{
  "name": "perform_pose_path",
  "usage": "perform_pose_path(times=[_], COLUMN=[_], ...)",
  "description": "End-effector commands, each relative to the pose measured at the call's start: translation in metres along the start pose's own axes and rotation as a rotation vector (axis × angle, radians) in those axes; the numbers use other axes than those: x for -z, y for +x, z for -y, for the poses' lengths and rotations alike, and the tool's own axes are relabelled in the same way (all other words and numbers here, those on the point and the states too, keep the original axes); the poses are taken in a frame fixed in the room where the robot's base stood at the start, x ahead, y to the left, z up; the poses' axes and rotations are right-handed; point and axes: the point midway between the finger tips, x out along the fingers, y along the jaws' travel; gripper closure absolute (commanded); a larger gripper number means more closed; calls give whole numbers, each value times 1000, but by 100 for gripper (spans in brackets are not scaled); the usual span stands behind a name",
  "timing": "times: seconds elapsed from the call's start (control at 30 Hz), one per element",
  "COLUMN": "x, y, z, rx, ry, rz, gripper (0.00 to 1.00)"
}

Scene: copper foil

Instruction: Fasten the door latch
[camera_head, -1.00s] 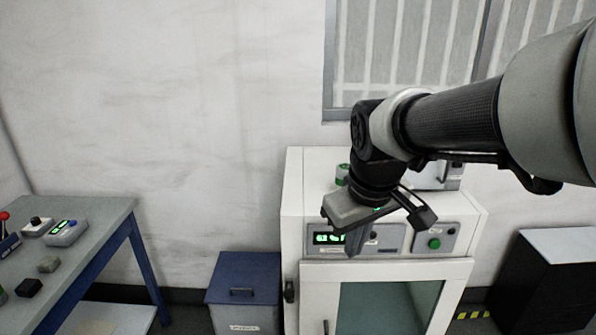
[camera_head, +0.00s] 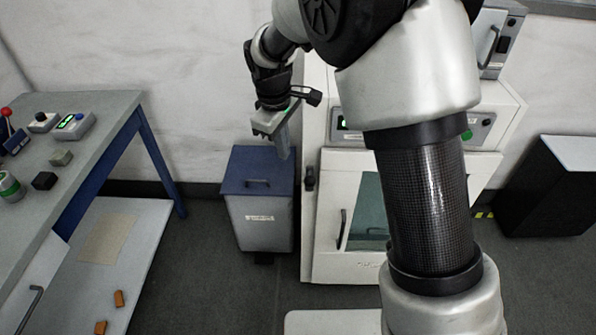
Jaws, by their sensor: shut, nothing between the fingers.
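The white cabinet has a front door (camera_head: 330,262) with a greenish window (camera_head: 368,215) and a dark vertical handle (camera_head: 341,230). The door looks closed or nearly so; a small gap cannot be ruled out. A small dark latch (camera_head: 309,177) sits at the cabinet's left front edge, beside the door's upper left corner. My gripper (camera_head: 283,150) is shut and empty, pointing down. In the picture it is up and left of the latch, in front of the blue bin's right side, apart from the latch. My arm hides the right part of the door and panel.
A blue-lidded bin (camera_head: 258,205) stands just left of the cabinet. A workbench (camera_head: 95,185) with several small devices is at the left, with a lower shelf (camera_head: 120,262). A black box (camera_head: 548,188) stands at the right. The floor before the bin is clear.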

Motion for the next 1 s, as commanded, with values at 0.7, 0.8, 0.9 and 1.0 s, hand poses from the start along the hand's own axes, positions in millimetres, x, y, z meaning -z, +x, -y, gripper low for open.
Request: perform_pose_path(times=[0.7, 0.8, 0.9, 1.0], x=[-8, -22, -32, -37], y=[98, 92, 89, 87], z=[-1, 0, 0, 0], rx=[-1, -1, 0, 0], ry=[4, 4, 3, 3], rz=[1, -1, 0, 0], gripper=[100, 100, 100, 100])
